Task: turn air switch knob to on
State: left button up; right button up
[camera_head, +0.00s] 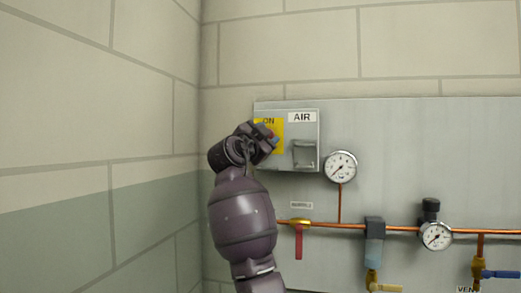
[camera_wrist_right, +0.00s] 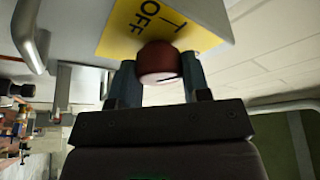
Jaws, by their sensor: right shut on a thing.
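The air switch box (camera_head: 303,128) is a grey box on the wall panel, with an "AIR" label and a yellow plate (camera_head: 268,121) whose "ON" lettering shows above my gripper. The knob (camera_wrist_right: 158,60) is dark red and round in the right wrist view, in front of the yellow plate (camera_wrist_right: 128,30) marked "OFF". My right gripper (camera_wrist_right: 159,76) is shut on the knob, one finger on each side. In the head view my right gripper (camera_head: 272,138) covers the knob. My left gripper is not in view.
A grey handle (camera_head: 304,153) sticks out of the box just right of my gripper. A round gauge (camera_head: 340,166) and a copper pipe (camera_head: 335,226) with a red-handled valve (camera_head: 299,240) are to the right. A block wall (camera_head: 150,120) stands close on the left.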

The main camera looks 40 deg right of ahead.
jog(key=m+b, duration=0.1)
jog(key=f+m+g+b, duration=0.1)
jog(key=m, duration=0.1)
jog(key=shift+w+y, duration=0.3)
jog(key=shift+w, duration=0.05)
jog(key=m+g+b, duration=0.1)
jog(key=m, duration=0.2)
jog(key=shift+s+r+y+b, duration=0.1)
jog(key=shift+y+b, duration=0.2)
jog(key=shift+b, duration=0.05)
jog(key=m, duration=0.2)
jog(key=m+g+y+b, duration=0.1)
jog(key=m, duration=0.1)
jog(key=shift+s+r, duration=0.1)
jog(key=shift+r, duration=0.15)
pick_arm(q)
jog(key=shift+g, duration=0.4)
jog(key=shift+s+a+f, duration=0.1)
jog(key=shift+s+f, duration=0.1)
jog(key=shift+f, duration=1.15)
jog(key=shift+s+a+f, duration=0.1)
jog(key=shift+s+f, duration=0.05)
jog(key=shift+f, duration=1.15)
pick_arm(e)
jog(key=shift+m+y, duration=0.5)
jog(key=shift+m, duration=0.4)
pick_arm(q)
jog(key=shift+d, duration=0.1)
pick_arm(e)
jog(key=shift+s+r, duration=0.1)
